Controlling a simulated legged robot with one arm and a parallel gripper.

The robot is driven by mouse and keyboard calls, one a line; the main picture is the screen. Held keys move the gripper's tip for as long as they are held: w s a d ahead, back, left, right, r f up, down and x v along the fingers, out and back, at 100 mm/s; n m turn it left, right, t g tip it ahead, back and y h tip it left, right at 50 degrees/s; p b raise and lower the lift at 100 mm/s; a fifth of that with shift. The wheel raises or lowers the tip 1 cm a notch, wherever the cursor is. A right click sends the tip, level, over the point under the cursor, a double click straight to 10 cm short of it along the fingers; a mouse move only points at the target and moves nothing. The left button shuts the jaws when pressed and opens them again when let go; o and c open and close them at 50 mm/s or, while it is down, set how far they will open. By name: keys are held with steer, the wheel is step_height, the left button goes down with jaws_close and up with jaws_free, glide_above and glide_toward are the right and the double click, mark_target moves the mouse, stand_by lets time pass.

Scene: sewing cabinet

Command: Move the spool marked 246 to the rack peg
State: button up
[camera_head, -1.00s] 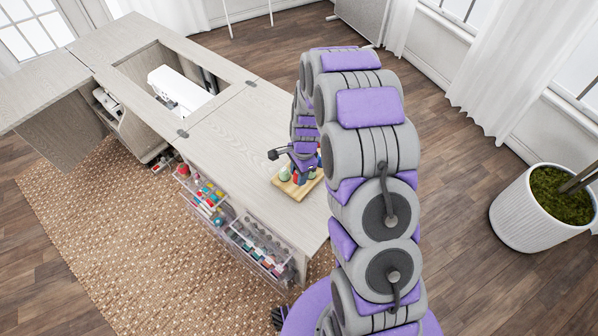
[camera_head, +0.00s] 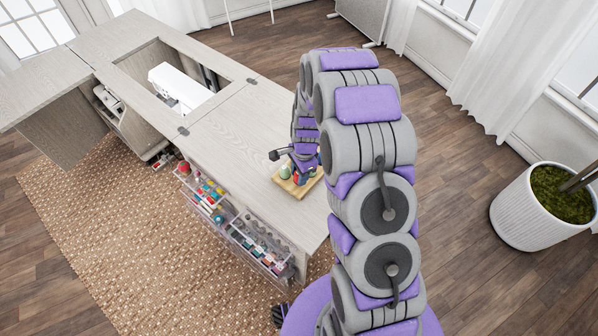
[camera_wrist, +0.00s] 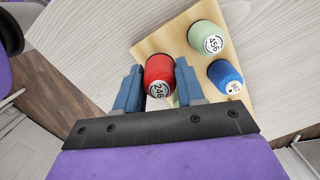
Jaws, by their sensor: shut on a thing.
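A red spool marked 246 (camera_wrist: 159,75) is between the two blue-grey fingers of my gripper (camera_wrist: 159,86) in the wrist view, and the gripper is shut on it. The spool is over or at the edge of a light wooden rack board (camera_wrist: 150,44). A green spool marked 456 (camera_wrist: 207,38) and a blue spool (camera_wrist: 225,76) stand on the rack to the right. Part of another green thing shows beside the red spool, mostly hidden. In the head view the rack (camera_head: 291,189) sits on the cabinet top, with my gripper (camera_head: 303,172) over it. I cannot tell whether the red spool touches a peg.
The pale cabinet top (camera_head: 240,125) is clear left of the rack. A white sewing machine (camera_head: 180,86) sits in its opening. Open clear drawers (camera_head: 258,245) with several spools hang at the front. A potted plant (camera_head: 541,210) stands at the right.

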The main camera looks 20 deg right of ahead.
steer(key=shift+f, duration=0.8)
steer(key=o, duration=1.1)
step_height(320, 180, up, 17)
steer(key=d+p, duration=0.2)
steer(key=p, duration=0.1)
steer(key=shift+w, duration=0.25)
steer(key=shift+r, duration=0.1)
